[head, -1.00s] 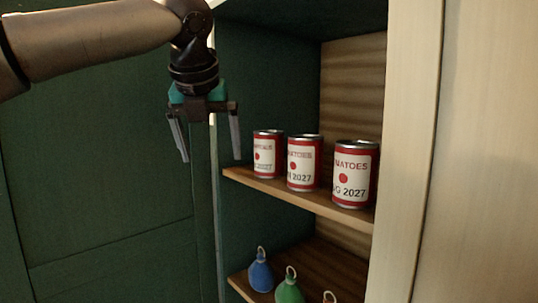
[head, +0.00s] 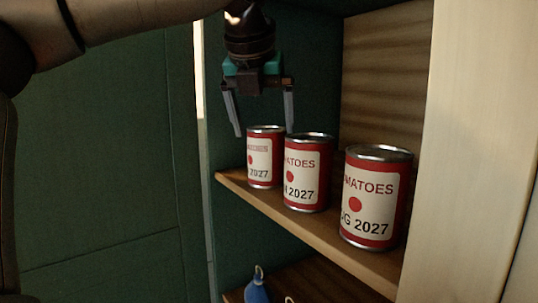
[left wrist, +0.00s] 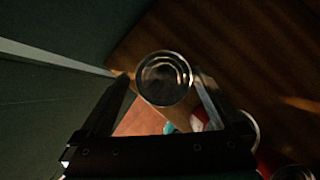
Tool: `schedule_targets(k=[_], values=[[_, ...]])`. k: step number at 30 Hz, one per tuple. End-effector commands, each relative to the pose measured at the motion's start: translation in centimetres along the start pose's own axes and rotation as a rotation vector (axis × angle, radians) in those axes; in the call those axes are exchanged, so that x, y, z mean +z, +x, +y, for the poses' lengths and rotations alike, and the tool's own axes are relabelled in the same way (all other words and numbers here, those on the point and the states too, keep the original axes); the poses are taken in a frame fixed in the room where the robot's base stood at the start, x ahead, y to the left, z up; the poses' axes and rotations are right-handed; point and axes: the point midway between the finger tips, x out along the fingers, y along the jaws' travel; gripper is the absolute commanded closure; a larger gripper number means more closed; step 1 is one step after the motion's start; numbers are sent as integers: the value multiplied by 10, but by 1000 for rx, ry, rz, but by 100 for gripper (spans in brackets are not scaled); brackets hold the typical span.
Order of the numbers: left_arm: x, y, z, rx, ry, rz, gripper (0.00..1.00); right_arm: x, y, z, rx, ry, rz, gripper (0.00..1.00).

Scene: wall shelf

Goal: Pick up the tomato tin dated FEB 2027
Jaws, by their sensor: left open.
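Three red and white tomato tins stand upright in a row on a wooden shelf. The left tin (head: 264,158) shows only "2027", its month not readable; its upper label text is blurred. The middle tin (head: 307,174) shows "N 2027" and the right tin (head: 372,199) "G 2027", their first letters turned out of sight. My left gripper (head: 263,124) is open, pointing down, with its fingertips near the left tin's rim. In the left wrist view that tin's round top (left wrist: 164,79) lies between the open fingers. I cannot tell whether they touch it. My right gripper is not in view.
The tins' shelf (head: 310,232) has a pale upright panel (head: 476,130) on its right and a green wall behind on the left. The middle tin stands close to the left one. A lower shelf (head: 330,283) holds a blue item (head: 257,291) with a ring.

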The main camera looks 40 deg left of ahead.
Motion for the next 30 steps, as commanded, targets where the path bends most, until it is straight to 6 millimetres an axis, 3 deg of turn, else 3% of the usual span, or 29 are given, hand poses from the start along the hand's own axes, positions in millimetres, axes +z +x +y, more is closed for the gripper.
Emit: schedule_targets(k=[9, 19, 30], values=[[-5, 44, -3, 1, -1, 2, 0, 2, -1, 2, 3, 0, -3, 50], [-5, 52, -3, 0, -2, -1, 0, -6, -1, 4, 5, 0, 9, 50], [-5, 51, -3, 0, -2, -1, 42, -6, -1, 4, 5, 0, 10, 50]])
